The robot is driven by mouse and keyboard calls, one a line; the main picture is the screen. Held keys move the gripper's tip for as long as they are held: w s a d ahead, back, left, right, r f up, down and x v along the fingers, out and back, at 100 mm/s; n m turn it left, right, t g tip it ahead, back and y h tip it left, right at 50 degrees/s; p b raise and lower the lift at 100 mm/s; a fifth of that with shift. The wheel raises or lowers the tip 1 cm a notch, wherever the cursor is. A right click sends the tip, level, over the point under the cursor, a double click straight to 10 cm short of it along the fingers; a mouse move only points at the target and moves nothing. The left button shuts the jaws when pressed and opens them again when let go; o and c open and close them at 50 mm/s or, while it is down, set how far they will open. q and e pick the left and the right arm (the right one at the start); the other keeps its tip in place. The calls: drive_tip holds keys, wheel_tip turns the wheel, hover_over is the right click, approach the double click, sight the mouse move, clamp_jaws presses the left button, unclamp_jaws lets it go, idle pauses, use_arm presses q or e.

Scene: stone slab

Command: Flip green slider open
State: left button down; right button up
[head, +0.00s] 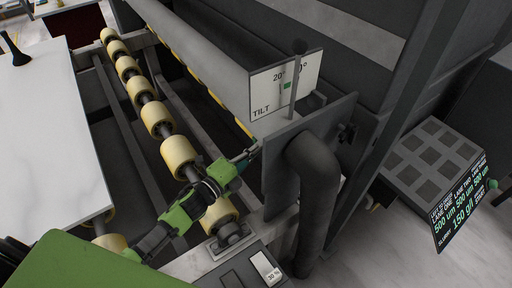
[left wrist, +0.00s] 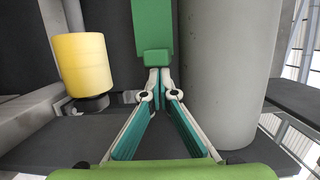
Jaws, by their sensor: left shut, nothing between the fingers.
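A green upright bar with a small block at its lower end (left wrist: 158,57) shows in the left wrist view, right at my left fingertips. Whether they touch it, I cannot tell. In the head view, a small green marker (head: 287,85) sits on the white TILT scale plate (head: 265,101); I cannot tell whether it is the same piece. My left gripper (head: 250,153) is shut and empty, below the plate and beside a grey upright panel. It also shows in the left wrist view (left wrist: 159,78), its tips together. My right gripper is not in view.
A thick dark pipe (head: 318,190) stands right of my left gripper. Yellow rollers (head: 178,152) run along the rail to its left. A white slab (head: 50,140) lies far left. A control panel with a lit display (head: 464,205) stands at right.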

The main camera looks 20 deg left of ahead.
use_arm(q)
drive_tip(key=w+a+b, duration=0.2)
drive_tip(key=w+a, duration=0.2)
drive_tip(key=a, duration=0.2)
drive_tip(key=shift+w, duration=0.35)
